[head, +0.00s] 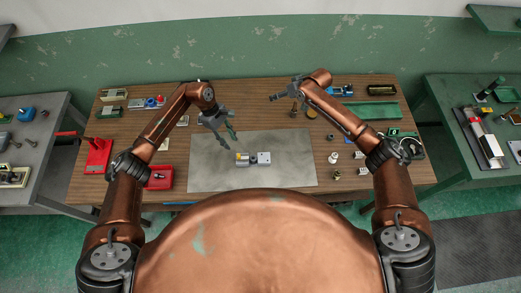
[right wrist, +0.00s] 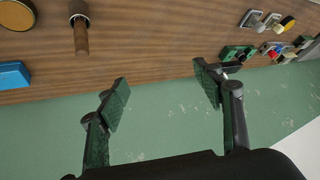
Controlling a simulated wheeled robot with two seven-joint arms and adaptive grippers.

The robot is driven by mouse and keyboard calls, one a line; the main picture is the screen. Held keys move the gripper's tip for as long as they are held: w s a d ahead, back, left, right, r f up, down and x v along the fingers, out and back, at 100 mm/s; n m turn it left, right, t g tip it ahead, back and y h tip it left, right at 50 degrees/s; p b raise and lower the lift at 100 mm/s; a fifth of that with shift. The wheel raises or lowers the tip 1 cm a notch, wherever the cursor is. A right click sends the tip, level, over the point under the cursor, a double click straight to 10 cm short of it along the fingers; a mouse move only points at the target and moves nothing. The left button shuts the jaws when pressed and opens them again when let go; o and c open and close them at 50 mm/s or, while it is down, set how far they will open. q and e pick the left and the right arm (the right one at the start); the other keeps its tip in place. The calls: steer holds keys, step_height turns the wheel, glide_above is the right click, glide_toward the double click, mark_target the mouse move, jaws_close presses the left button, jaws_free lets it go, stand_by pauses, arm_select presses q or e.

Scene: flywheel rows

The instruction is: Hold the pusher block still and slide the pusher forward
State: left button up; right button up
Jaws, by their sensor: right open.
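The pusher block (head: 263,158) is a small pale grey block with dark holes, lying on the grey mat in the head view. A small part with yellow (head: 242,158) adjoins its left side; I cannot tell whether this is the pusher. My left gripper (head: 230,143) is open and empty, its fingers pointing down just above and left of the block, apart from it. My right gripper (head: 274,97) is beyond the mat at the back of the table. In the right wrist view it (right wrist: 162,86) is open with nothing between its pads.
The grey mat (head: 210,175) is otherwise clear on the wooden table (head: 250,100). A red bin (head: 159,178) and red stand (head: 97,155) are at left. A green tray (head: 372,110) and several small metal parts are at right. A wooden-handled tool (right wrist: 81,38) is near my right gripper.

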steer(key=s+a+f+n+g, duration=0.15)
steer(key=s+a+n, duration=0.3)
steer(key=a, duration=0.45)
steer(key=n+g+h, duration=0.4)
steer(key=n+h, duration=0.1)
steer(key=n, duration=0.3)
glide_above(260, 158)
steer(key=f, duration=0.7)
steer(key=shift+w+a+f, duration=0.1)
steer(key=shift+w+f, duration=0.1)
steer(key=shift+f, duration=0.2)
steer(key=shift+s+f+n, duration=0.15)
steer(key=shift+f+n, duration=0.1)
step_height(260, 158, down, 7)
steer(key=shift+f, duration=0.2)
jaws_close()
